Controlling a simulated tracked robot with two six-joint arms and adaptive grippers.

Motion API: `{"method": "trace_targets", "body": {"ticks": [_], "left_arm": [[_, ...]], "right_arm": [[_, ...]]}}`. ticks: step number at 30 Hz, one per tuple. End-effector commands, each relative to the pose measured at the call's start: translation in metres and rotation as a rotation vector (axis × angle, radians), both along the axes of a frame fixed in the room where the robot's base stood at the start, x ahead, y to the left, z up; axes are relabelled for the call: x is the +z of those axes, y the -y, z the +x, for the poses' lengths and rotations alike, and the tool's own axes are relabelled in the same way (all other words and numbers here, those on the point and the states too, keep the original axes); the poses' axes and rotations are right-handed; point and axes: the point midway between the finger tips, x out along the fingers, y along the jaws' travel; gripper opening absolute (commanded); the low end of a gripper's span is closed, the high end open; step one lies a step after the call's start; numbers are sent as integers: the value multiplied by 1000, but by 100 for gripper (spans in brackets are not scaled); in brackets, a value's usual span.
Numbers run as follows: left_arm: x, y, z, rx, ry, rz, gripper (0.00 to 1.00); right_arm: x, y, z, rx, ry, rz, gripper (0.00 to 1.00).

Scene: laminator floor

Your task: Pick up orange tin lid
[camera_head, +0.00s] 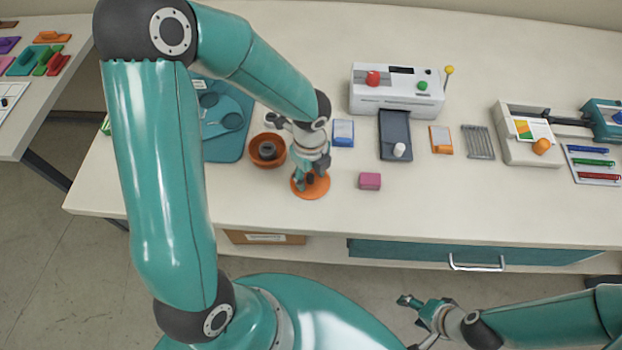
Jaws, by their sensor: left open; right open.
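The orange tin lid (321,189) lies flat on the table as a round orange disc, left of the pink block. My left gripper (310,180) points down over the lid and hides part of it. Its fingers are apart, and I cannot tell whether they touch the lid. An orange-brown round tin (278,160) with a dark inside stands just left of the gripper. My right gripper (412,318) is open and empty, low in front of the table and far from the lid.
A pink block (370,181), a blue-and-white packet (343,133) and a dark tray (394,150) are right of the lid. A white machine (397,92) stands behind. A teal mat (228,148) lies to the left. The table's front middle is clear.

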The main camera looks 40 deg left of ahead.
Motion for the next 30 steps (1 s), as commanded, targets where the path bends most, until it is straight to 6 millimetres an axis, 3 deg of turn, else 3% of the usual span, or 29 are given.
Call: {"method": "trace_targets", "body": {"ticks": [3,12,23,30], "left_arm": [[0,0,0,0,0,0,46],[0,0,0,0,0,0,0],[1,0,0,0,0,1,0],[16,0,1,1,4,2,0]], "right_arm": [[0,0,0,0,0,0,62],[0,0,0,0,0,0,62],[0,0,0,0,0,0,62],[2,0,0,0,0,0,62]]}}
